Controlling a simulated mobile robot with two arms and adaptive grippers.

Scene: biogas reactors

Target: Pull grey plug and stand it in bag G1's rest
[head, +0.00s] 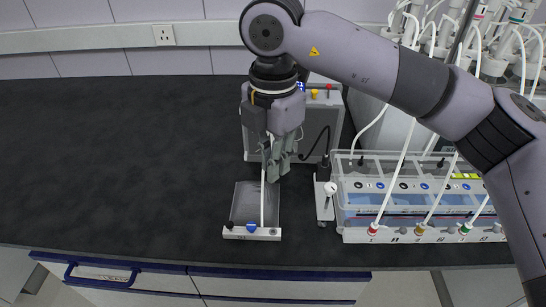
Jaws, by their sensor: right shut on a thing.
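My right gripper (277,170) reaches down over the back part of a shallow grey tray (275,212). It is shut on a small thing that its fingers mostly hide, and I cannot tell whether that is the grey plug. A thin white tube (263,198) runs from beside the fingers down to the tray's white front bar (240,234). A black piece and a blue piece (252,227) sit on that bar. No bag marked G1 can be made out; the lettering is too small. My left gripper is out of view.
A grey box (320,125) stands behind the tray. A small white stand (324,205) is just right of it. A clear water bath (390,205) with coloured plugs and white hoses fills the right. The dark bench (110,160) is bare on the left.

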